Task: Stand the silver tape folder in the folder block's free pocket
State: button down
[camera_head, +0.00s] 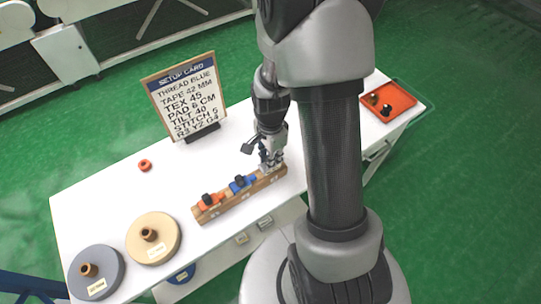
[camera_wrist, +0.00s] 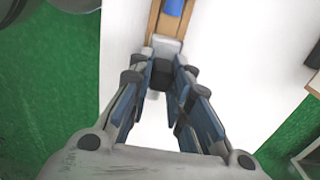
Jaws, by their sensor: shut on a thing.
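The wooden folder block (camera_head: 240,198) lies along the table's front edge. An orange folder (camera_head: 210,200) stands in its left part and a blue folder (camera_head: 242,183) in its middle. My gripper (camera_head: 268,160) is over the block's right end. In the wrist view my gripper (camera_wrist: 161,95) is shut on the black grip of the silver folder (camera_wrist: 165,46). The silver folder (camera_head: 270,169) is at the block's right end, where the block (camera_wrist: 153,20) shows beyond it. I cannot tell how deep it sits in the pocket.
A setup card (camera_head: 186,95) stands at the back of the white table (camera_head: 110,190). A red tray (camera_head: 388,101) with dark items is at the right. A grey disc (camera_head: 97,272), a tan disc (camera_head: 153,238) and a small orange ring (camera_head: 145,165) lie left. The table's middle is clear.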

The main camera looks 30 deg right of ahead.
jog(key=shift+f+b, duration=0.55)
jog(key=shift+f, duration=0.25)
jog(key=c, duration=1.4)
grip_release()
jog(key=shift+r, duration=0.1)
notch_tip(320, 180, up, 12)
jog(key=shift+f, duration=0.1)
jog(key=s+a+r+n+t, duration=0.1)
jog(key=s+a+r+n, duration=0.2)
jog(key=s+r+n, duration=0.1)
jog(key=s+a+r+n+t, duration=0.2)
jog(key=s+a+r+n, duration=0.2)
jog(key=s+r+n, duration=0.1)
jog(key=s+a+r+n+t, duration=0.1)
jog(key=s+a+r+n, duration=0.2)
jog(key=r+n, duration=0.3)
jog(key=shift+s+a+n+t, duration=0.2)
jog(key=shift+s+n, duration=0.2)
jog(key=shift+n, duration=0.25)
jog(key=shift+s+a+n+t, duration=0.15)
jog(key=shift+s+n, duration=0.25)
jog(key=shift+n, duration=0.25)
